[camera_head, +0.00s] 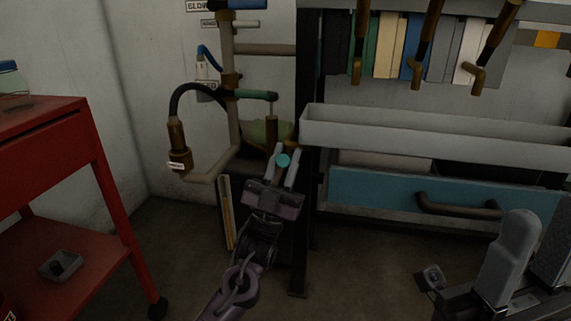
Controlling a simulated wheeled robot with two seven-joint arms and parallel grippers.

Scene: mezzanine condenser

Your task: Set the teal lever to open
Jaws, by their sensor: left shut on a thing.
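The teal lever's round end (283,160) shows between the fingertips of my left gripper (285,158), at the lower part of the brass and grey pipework in the camera_head view. My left gripper is shut on it. The rest of the lever is mostly hidden by the fingers, so I cannot tell its exact angle. My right gripper (545,222) is at the lower right edge, close to the camera. Its two grey fingers stand apart with nothing seen between them, and it is partly cut off by the frame.
A dark green lever (257,95) and a blue lever (208,57) sit higher on the pipework. A black hose (190,90) loops at its left. A red cart (105,190) stands left. A shelf unit with a teal drawer (375,190) stands right.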

